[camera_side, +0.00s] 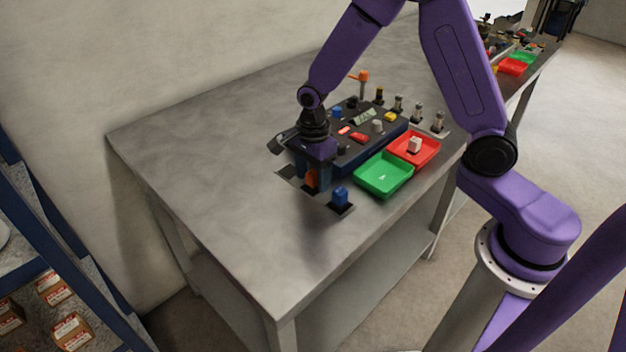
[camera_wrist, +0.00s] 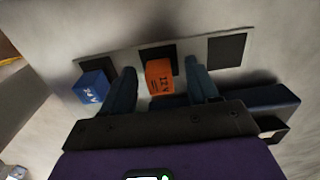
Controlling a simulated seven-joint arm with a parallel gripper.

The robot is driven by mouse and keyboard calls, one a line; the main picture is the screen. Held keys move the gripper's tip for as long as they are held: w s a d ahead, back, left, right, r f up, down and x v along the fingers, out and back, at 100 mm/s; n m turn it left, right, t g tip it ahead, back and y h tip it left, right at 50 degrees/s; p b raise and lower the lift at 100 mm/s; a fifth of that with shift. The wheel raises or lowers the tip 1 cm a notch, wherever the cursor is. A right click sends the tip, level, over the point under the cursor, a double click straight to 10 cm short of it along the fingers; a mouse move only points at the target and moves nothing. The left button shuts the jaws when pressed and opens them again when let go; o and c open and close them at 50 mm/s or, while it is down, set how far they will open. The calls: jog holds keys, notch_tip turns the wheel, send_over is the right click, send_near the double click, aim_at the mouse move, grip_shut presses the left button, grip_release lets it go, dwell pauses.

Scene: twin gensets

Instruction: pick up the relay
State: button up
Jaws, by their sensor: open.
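My gripper (camera_wrist: 160,67) is open, with one finger on each side of the orange block. In the side view my gripper (camera_side: 312,172) points down over it and partly hides it. I cannot tell whether the fingers touch it.
The strip's third square (camera_wrist: 226,50) is empty. A dark blue control panel (camera_side: 370,140) with knobs and switches stands beside the gripper. The table's front left (camera_side: 240,240) is clear.

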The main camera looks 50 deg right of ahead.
jog(key=shift+f, duration=0.1)
jog(key=c, duration=1.1)
